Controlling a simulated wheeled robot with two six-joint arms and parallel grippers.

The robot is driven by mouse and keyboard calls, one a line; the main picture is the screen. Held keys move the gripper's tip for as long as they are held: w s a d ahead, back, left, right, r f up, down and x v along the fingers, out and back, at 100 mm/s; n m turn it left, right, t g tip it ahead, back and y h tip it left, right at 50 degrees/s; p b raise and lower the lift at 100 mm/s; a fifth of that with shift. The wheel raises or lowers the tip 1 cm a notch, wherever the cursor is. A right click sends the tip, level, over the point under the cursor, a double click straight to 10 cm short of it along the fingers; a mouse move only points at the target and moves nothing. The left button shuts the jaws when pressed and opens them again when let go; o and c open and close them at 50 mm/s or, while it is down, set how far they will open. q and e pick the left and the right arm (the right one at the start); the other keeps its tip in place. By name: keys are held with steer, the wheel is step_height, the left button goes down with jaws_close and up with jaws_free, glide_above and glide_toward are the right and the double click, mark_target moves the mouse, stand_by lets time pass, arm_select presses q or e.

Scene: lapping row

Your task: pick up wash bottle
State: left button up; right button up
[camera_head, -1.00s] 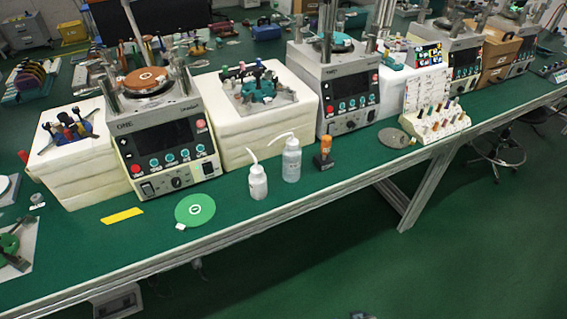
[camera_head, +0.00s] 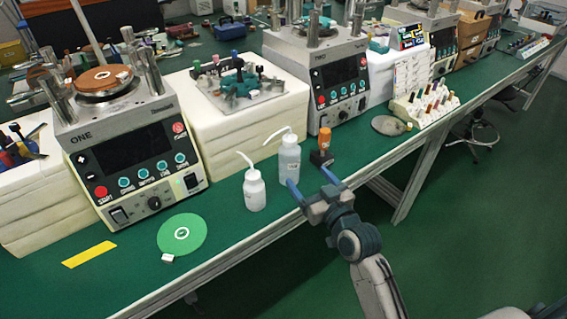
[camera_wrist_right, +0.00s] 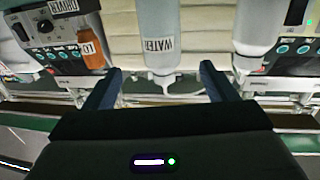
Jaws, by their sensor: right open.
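Two white wash bottles with bent spouts stand upright near the bench's front edge. The larger wash bottle (camera_head: 288,163) is behind and right of the smaller wash bottle (camera_head: 254,191). My right gripper (camera_head: 308,178) is open and empty, its fingers pointing toward the larger bottle from the front right. In the right wrist view, which looks upside down, a bottle labelled WATER (camera_wrist_right: 159,25) lies between the open fingers (camera_wrist_right: 160,75), apparently beyond the tips. Another bottle (camera_wrist_right: 258,25) shows at the right. My left gripper is out of view.
An orange-topped tool (camera_head: 324,138) in a dark base stands close right of the larger bottle. A green disc (camera_head: 182,234) and yellow strip (camera_head: 89,254) lie left on the green bench. Machine ONE (camera_head: 128,150) and a white block (camera_head: 240,135) stand behind.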

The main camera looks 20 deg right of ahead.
mark_target(296, 162)
steer(key=w, duration=0.4)
steer(key=w+a, duration=0.1)
steer(key=w, duration=0.1)
steer(key=shift+r+p, duration=0.15)
steer(key=shift+p, duration=0.2)
steer(key=w, duration=0.2)
steer(key=w+a, duration=0.1)
steer(key=w, duration=0.1)
steer(key=shift+w+a+p, duration=0.1)
steer(key=shift+w+p, duration=0.2)
steer(key=shift+p, duration=0.1)
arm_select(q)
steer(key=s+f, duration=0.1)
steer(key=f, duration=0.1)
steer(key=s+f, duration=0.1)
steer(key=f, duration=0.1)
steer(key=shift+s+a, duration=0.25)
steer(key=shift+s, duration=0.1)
arm_select(e)
steer(key=shift+s, duration=0.1)
steer(key=c, duration=1.3)
